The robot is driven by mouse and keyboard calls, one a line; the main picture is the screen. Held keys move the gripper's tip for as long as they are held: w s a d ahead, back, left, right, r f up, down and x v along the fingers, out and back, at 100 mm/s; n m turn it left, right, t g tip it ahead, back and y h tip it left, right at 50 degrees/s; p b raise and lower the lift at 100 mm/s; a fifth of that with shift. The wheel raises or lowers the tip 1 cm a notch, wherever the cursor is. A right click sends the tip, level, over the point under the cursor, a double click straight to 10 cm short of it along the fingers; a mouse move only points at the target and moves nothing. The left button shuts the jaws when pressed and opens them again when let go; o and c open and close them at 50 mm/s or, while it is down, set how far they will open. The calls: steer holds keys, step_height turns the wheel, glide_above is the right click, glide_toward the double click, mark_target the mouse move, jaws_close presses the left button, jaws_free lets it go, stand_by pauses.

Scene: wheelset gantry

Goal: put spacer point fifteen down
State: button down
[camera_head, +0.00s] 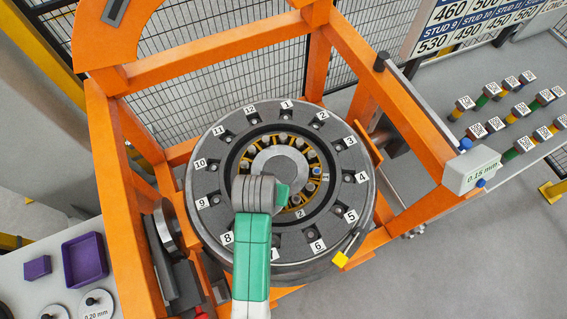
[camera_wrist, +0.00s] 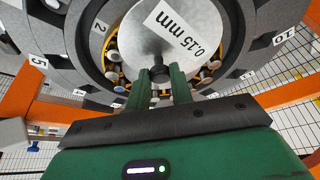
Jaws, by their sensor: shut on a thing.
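The 0.15 mm spacer is a grey disc (camera_wrist: 190,30) with a white label, in the wrist view. My gripper (camera_wrist: 162,76) is shut on the small dark knob at its middle. The disc lies in front of the hub of the big grey wheel (camera_head: 218,137), which has numbered positions around its rim. In the head view a grey disc (camera_head: 272,162) shows at the hub centre, partly hidden by my wrist. Brass-coloured rollers ring it. I cannot tell whether the spacer touches the hub. My gripper (camera_head: 284,196) is mostly hidden there.
An orange frame (camera_head: 115,190) surrounds the wheel. At lower left, a table holds a purple tray (camera_head: 85,260), a purple block (camera_head: 37,267) and a 0.20 mm spacer (camera_head: 96,303).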

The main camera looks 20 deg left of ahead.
steer(key=w, duration=0.7)
steer(key=w+f, duration=0.1)
steer(key=w, duration=0.3)
steer(key=shift+w+d, duration=0.1)
steer(key=shift+w, duration=0.1)
steer(key=shift+f, duration=1.75)
steer(key=shift+f, duration=0.2)
steer(key=c, duration=1.2)
jaws_free()
steer(key=shift+s, duration=0.1)
steer(key=shift+c, duration=0.2)
steer(key=p+v, duration=0.1)
steer(key=v, duration=1.1)
steer(key=shift+r, duration=0.2)
